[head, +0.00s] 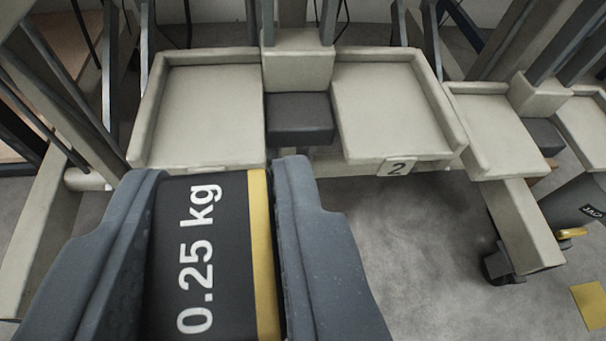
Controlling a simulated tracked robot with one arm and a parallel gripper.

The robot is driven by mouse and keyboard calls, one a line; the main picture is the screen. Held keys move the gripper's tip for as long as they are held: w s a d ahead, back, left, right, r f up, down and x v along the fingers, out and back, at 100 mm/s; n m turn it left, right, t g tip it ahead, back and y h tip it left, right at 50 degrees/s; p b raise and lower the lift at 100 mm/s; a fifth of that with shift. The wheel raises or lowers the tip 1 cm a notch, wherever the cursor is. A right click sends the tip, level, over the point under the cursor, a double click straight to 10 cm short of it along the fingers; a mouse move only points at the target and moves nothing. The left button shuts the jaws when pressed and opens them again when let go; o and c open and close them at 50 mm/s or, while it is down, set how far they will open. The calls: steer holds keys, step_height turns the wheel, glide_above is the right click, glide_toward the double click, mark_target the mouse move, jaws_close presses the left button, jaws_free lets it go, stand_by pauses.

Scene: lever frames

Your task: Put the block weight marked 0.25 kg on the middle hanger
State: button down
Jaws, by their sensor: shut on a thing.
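My gripper (216,172) is shut on the block weight marked 0.25 kg (215,265), a dark block with white lettering and a yellow stripe on its right side. The block sits between the two grey fingers, low in the picture. Beyond the fingertips is a pale hanger tray (203,112) with raised edges and a plate marked 2 (397,168). A dark grey piece (299,118) sits in the gap at its middle. The block appears in front of this tray, not on it. Part of the tray's front edge is hidden behind my gripper.
Another pale tray (497,130) stands close by on the right. Dark uprights and thin cords rise behind the trays. Pale frame beams flank the scene, one with a dark foot (498,268). A yellow square (590,303) lies at the lower right. Grey floor (420,260) shows clear below.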

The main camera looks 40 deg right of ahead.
steer(key=shift+m+h, duration=0.3)
steer(key=w+d+f+b, duration=0.1)
steer(key=w, duration=0.3)
steer(key=w+d+f+b, duration=0.1)
steer(key=w+d+b, duration=0.1)
steer(key=w, duration=0.3)
steer(key=w+d+f+b, duration=0.1)
steer(key=w, duration=0.3)
steer(key=shift+w+d+f, duration=0.2)
steer(key=shift+w+d, duration=0.1)
steer(key=shift+d, duration=0.1)
step_height(320, 180, down, 4)
steer(key=shift+r+b, duration=0.2)
steer(key=shift+b, duration=0.9)
steer(key=c, duration=1.1)
jaws_free()
steer(key=shift+c, duration=0.2)
